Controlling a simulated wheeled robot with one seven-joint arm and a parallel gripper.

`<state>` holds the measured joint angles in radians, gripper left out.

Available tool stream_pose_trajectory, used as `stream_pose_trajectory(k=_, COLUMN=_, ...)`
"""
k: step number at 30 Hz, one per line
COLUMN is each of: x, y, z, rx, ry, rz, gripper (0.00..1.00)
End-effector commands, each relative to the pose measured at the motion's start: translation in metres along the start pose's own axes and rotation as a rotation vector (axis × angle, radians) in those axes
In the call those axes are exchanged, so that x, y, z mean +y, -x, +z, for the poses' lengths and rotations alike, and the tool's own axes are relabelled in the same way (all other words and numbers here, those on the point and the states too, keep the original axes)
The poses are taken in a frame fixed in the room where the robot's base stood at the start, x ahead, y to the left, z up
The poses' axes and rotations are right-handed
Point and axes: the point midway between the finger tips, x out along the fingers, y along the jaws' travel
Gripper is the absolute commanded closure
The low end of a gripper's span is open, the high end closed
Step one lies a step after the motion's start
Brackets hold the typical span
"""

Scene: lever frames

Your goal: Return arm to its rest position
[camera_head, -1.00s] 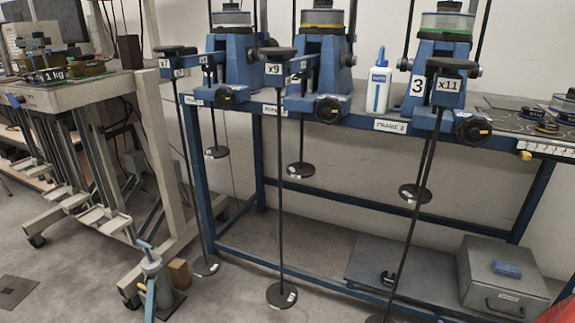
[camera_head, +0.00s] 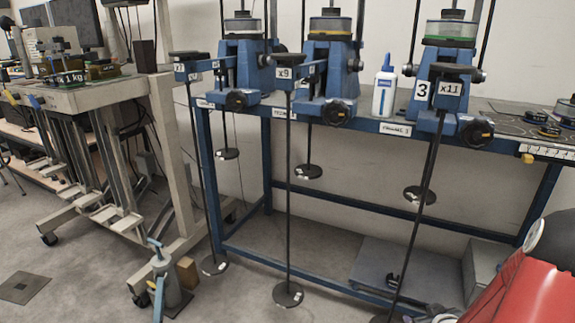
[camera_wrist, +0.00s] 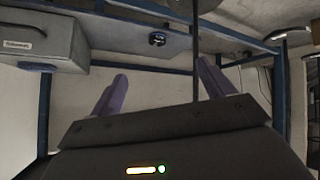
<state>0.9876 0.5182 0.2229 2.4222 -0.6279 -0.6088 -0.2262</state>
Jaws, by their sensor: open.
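My gripper (camera_wrist: 164,82) shows in the wrist view, with two purple fingers spread apart. Nothing is held between them; a thin dark rod in the background shows in the gap. A red part of my arm (camera_head: 535,280) fills the lower right corner of the head view. My fingers are not seen in the head view. Three blue lever frames stand on the bench, a left one (camera_head: 243,65), a middle one (camera_head: 327,70) and a right one (camera_head: 447,60), with rods and dark discs hanging below.
The blue bench (camera_head: 390,128) carries a white bottle (camera_head: 384,92). A grey box (camera_head: 481,270) on its lower shelf is partly hidden by my arm; a grey box (camera_wrist: 40,35) also shows in the wrist view. A cart (camera_head: 75,98) stands left. Floor (camera_head: 90,285) shows at front left.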

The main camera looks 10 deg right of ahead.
Motion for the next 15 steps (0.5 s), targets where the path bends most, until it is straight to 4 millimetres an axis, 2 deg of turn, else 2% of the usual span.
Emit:
stream_pose_trajectory(k=1, x=-0.004, y=0.009, z=-0.02, rx=-0.025, ry=0.035, rz=0.013, gripper=0.19)
stream_pose_trajectory(k=6, x=-0.025, y=0.052, z=-0.068, rx=-0.136, ry=0.079, rz=0.064, gripper=0.19)
stream_pose_trajectory(k=8, x=-0.036, y=0.071, z=-0.084, rx=-0.165, ry=0.08, rz=0.08, gripper=0.19)
stream_pose_trajectory(k=12, x=-0.067, y=0.122, z=-0.113, rx=-0.211, ry=0.058, rz=0.097, gripper=0.19)
stream_pose_trajectory(k=15, x=-0.093, y=0.162, z=-0.126, rx=-0.234, ry=0.026, rz=0.086, gripper=0.19)
